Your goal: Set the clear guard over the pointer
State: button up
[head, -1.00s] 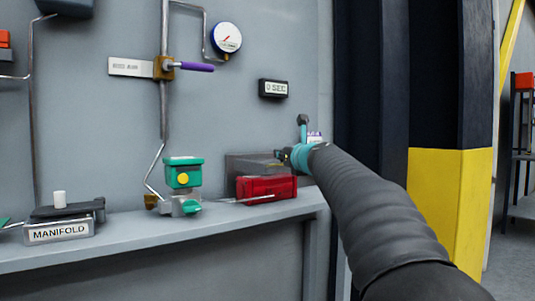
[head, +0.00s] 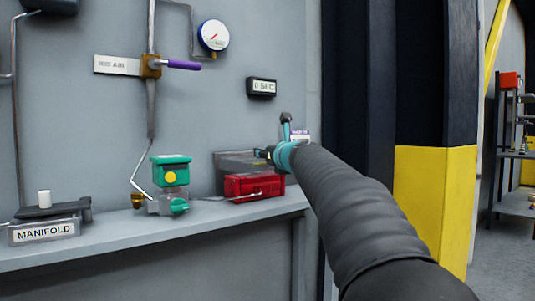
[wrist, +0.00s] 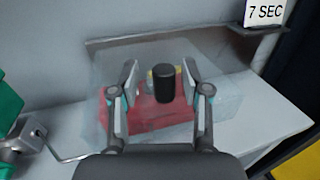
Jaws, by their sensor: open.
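In the head view my gripper (head: 266,154) is at the guard's top right. A green actuator (head: 170,163) with a round yellow part stands to the left; I cannot make out a pointer on it.
The grey shelf (head: 110,243) runs along the wall. A manifold block (head: 44,230) stands at its left end. A black and yellow column (head: 435,200) stands at the right.

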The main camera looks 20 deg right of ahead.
jog(key=s, duration=1.2)
jog(key=shift+d, duration=0.25)
jog(key=s+a+f+n+g+y, duration=0.1)
jog(key=s+a+f+n+g, duration=0.2)
jog(key=f+n, duration=0.7)
jog(key=s+a+f+n+g, duration=0.2)
jog(key=s+f+n+g, duration=0.2)
jog(key=f+n, duration=0.55)
jog(key=s+a+f+n+g+h, duration=0.1)
jog(key=s+a+f+n+g, duration=0.1)
jog(key=s+f+n, duration=0.6)
jog(key=s+a+f+n+g+h, duration=0.1)
jog(key=s+a+f+n+g, duration=0.2)
jog(key=s, duration=1.4)
jog(key=shift+a+f+n, duration=0.95)
jog(key=shift+f+n, duration=1.5)
jog(key=shift+f, duration=1.55)
